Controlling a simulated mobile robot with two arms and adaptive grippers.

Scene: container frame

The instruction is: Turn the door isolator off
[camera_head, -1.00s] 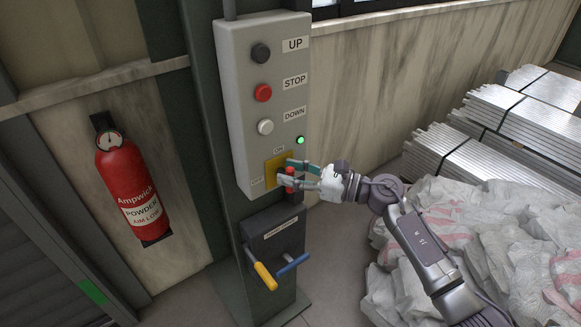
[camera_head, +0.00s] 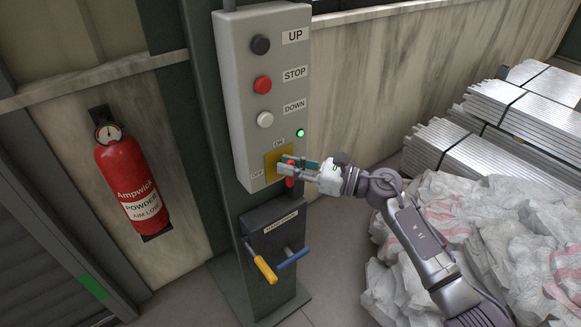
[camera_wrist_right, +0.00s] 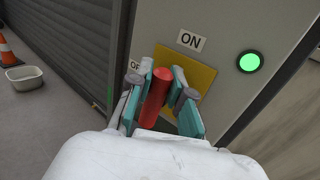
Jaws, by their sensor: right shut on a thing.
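The door isolator is a red handle (camera_wrist_right: 155,98) on a yellow plate (camera_head: 274,158) low on a grey control box (camera_head: 236,95). An ON label (camera_wrist_right: 191,40) sits above the plate and a partly hidden OFF label (camera_head: 257,174) to its left. A green lamp (camera_head: 300,133) is lit beside it. My right gripper (camera_head: 287,166) is shut on the red handle; its teal fingers (camera_wrist_right: 160,98) lie on both sides of it in the wrist view. The handle leans slightly to the right at its top there. My left gripper is not in view.
Black, red and white buttons marked UP, STOP and DOWN run up the box. Below hangs a dark box (camera_head: 272,225) with yellow and blue levers. A fire extinguisher (camera_head: 131,182) is at left; white sacks (camera_head: 440,240) and metal stacks (camera_head: 525,110) are at right.

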